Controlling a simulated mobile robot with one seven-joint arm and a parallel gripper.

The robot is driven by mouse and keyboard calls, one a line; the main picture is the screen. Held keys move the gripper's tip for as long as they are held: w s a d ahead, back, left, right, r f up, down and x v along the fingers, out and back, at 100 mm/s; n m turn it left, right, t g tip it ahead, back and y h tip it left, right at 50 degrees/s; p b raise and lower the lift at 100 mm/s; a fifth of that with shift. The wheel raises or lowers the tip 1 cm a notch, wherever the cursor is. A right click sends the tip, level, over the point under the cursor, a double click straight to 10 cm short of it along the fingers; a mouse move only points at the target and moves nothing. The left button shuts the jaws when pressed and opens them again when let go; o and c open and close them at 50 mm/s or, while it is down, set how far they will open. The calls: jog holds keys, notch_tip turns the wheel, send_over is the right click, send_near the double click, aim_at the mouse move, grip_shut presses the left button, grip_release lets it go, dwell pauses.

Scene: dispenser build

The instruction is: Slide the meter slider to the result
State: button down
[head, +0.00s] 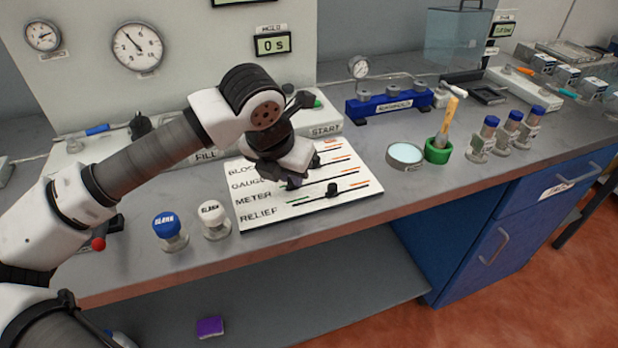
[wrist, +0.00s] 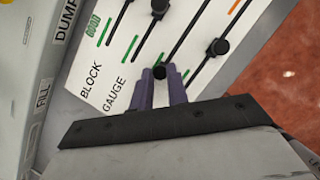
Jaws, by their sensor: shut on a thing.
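The white slider board (head: 290,222) lies on the bench, with rows labelled BLOCK, GAUGE, METER and RELIEF. Each track has a green mark towards the label end and an orange mark at the far end. My gripper (head: 292,183) is over the label end of the METER row. In the wrist view, the purple fingers of my gripper (wrist: 160,82) are shut on a black knob, the meter slider (wrist: 159,72), near its green end. The relief knob (head: 331,189) stands about mid-track and also shows in the wrist view (wrist: 218,47). The METER label is hidden in the wrist view.
A blue-capped jar (head: 170,231) and a white-capped jar (head: 214,220) stand left of the board. A round dish (head: 405,156) and a green holder (head: 438,150) stand to its right. A panel with dials and a display reading 0 s (head: 272,45) rises behind.

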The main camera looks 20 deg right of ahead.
jog(key=shift+a, duration=0.2)
jog(key=c, duration=1.4)
grip_release()
jog(key=shift+a, duration=0.15)
jog(key=shift+o, duration=0.2)
jog(key=b+v, duration=0.1)
jog(key=v, duration=1.2)
jog(key=shift+r, duration=0.45)
jog(key=shift+s, duration=0.15)
